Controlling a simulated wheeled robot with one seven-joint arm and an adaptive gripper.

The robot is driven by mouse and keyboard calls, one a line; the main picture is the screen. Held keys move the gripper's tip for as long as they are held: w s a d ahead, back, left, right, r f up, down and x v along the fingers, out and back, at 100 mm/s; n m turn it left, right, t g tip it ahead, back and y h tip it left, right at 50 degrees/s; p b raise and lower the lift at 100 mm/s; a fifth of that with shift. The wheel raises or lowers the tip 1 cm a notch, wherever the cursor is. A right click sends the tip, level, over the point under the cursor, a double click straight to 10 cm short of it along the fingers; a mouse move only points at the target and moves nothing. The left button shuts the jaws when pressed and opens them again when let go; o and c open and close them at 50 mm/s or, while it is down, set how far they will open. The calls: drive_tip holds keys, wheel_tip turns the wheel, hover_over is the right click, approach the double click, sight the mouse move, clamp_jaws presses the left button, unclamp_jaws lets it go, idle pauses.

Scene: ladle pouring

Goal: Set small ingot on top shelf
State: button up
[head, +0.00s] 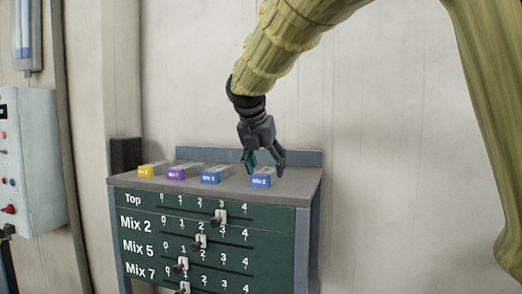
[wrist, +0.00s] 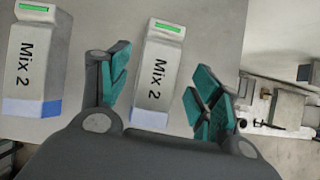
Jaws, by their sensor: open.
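A small blue-and-grey ingot (head: 261,181) sits at the right end of the grey top shelf (head: 300,187) of the green cabinet. My gripper (head: 265,171) is open, pointing down, with its teal fingers at this ingot. In the wrist view the ingot (wrist: 155,78), marked "Mix 2", appears between the open fingers (wrist: 163,75), with a gap to the right finger.
A purple-labelled ingot (head: 182,172) and a yellow-labelled ingot (head: 152,170) sit further left on the shelf. A low back panel (head: 300,158) runs behind. The cabinet front has slider knobs (head: 219,216). A control box (head: 35,160) is on the left wall.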

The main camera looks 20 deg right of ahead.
sight(263, 172)
drive_tip(key=shift+b+v, duration=0.35)
drive_tip(key=shift+v, duration=0.9)
drive_tip(key=shift+s+a+r, duration=0.3)
drive_tip(key=shift+s, duration=0.05)
drive_tip(key=shift+r+p, duration=0.25)
drive_tip(key=shift+p, duration=0.05)
drive_tip(key=shift+s+a+r, duration=0.15)
drive_tip(key=shift+s+r, duration=0.1)
drive_tip(key=shift+r, duration=0.3)
drive_tip(key=shift+v, duration=0.8)
drive_tip(key=shift+s+a+r+b, duration=0.2)
drive_tip(key=shift+s+r+b, duration=0.1)
drive_tip(key=shift+r, duration=0.3)
drive_tip(key=shift+b+v, duration=0.4)
drive_tip(key=shift+v, duration=1.2)
